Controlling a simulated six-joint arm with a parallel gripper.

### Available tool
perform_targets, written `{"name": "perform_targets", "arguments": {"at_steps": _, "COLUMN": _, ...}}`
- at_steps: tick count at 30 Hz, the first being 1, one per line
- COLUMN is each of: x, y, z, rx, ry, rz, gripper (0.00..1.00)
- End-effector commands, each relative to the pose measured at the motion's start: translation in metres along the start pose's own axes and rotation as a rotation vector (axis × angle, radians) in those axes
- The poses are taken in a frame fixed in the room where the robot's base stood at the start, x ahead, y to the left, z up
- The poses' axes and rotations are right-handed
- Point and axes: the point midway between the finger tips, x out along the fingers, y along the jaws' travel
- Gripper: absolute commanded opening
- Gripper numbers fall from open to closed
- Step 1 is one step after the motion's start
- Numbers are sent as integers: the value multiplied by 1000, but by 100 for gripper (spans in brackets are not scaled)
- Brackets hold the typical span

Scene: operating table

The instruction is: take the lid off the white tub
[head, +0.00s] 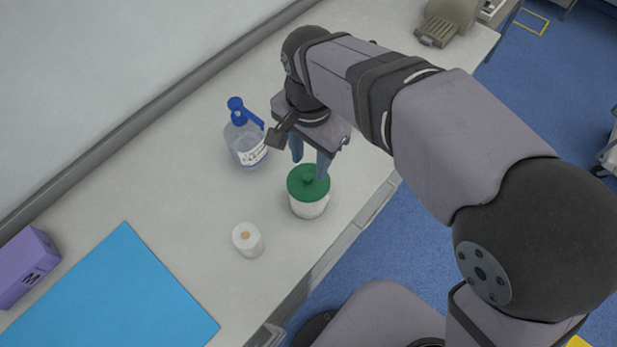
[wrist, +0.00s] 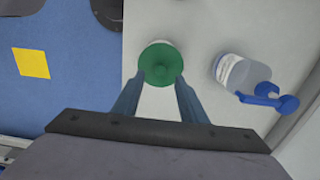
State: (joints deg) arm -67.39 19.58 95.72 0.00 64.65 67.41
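The white tub (head: 309,209) stands upright on the counter, with its green lid (head: 308,183) on top and a small knob in the lid's middle. In the wrist view the green lid (wrist: 160,64) is seen from above, with a little of the white tub's rim around it. My gripper (head: 309,160) is above and just behind the tub in the head view. Its two blue fingers are apart, with nothing between them. In the wrist view the fingertips (wrist: 160,80) appear near the lid's lower left and right edges. I cannot tell whether they touch it.
A clear pump bottle with a blue top (head: 246,145) stands left of my gripper. A white roll (head: 247,239) stands on the counter (head: 180,190) left of the tub. A blue mat (head: 115,295) and purple box (head: 27,266) lie further left. The counter's edge is close on the tub's right.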

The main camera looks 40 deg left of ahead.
Motion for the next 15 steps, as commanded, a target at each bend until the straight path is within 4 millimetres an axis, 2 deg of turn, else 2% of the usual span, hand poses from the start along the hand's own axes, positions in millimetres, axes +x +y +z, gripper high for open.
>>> {"name": "perform_targets", "arguments": {"at_steps": 9, "x": 35, "y": 0, "z": 2, "rx": 0, "ry": -2, "rz": 5, "gripper": 39}}
{"name": "perform_targets", "arguments": {"at_steps": 15, "x": 47, "y": 0, "z": 2, "rx": 0, "ry": -1, "rz": 2, "gripper": 39}}
